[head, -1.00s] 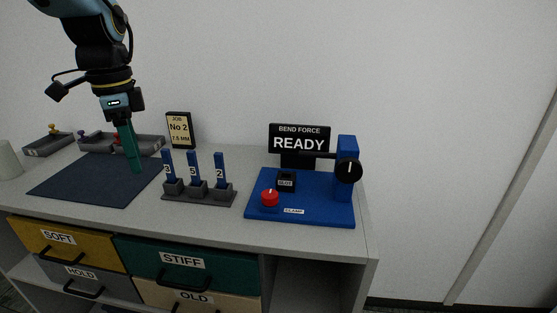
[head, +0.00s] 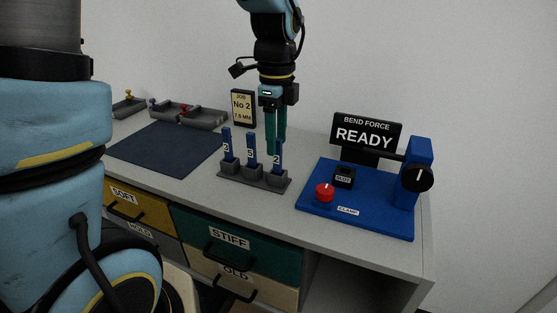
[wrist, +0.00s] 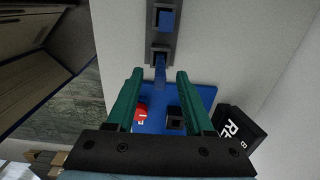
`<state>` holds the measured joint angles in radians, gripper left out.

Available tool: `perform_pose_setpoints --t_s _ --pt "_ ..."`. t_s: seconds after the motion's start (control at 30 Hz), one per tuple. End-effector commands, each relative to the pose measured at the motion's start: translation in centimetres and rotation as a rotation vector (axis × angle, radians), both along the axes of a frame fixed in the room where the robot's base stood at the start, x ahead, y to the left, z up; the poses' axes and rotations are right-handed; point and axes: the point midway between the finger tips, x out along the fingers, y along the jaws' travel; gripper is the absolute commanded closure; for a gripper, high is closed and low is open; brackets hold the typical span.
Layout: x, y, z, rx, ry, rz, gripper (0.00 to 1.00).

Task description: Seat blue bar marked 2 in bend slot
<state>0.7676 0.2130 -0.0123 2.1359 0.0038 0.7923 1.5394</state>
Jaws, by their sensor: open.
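The blue bar marked 2 (head: 277,161) stands upright in the right-hand socket of a grey rack (head: 232,176). My gripper (head: 275,149) points down at this bar, its green fingers open at the bar's upper part. In the wrist view the bar (wrist: 160,72) shows between the two fingers of my gripper (wrist: 159,74), with a gap on each side. The bend slot is a black block labelled SLOT (head: 344,177) on the blue press base (head: 381,219). It also shows in the wrist view (wrist: 175,121), and its opening looks empty.
Bars marked 3 (head: 227,142) and 5 (head: 252,150) stand beside bar 2 in the rack. The press has a red clamp knob (head: 324,192), a black-knobbed post (head: 418,179) and a READY sign (head: 366,133). A job card (head: 243,107) reads No 2. The dark mat (head: 165,150) is clear.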

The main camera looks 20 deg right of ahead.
Motion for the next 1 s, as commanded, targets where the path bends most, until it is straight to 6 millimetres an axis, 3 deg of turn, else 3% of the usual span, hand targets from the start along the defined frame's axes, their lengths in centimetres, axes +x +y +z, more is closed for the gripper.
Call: perform_pose_setpoints --t_s 0.23,0.53,1.0 --pt "-0.2 -0.2 -3.2 0.002 0.002 0.000 0.47" --pt "-0.2 -0.2 -3.6 0.000 0.000 0.001 0.49" --pt "-0.2 -0.2 -3.5 0.000 0.000 0.001 1.00"
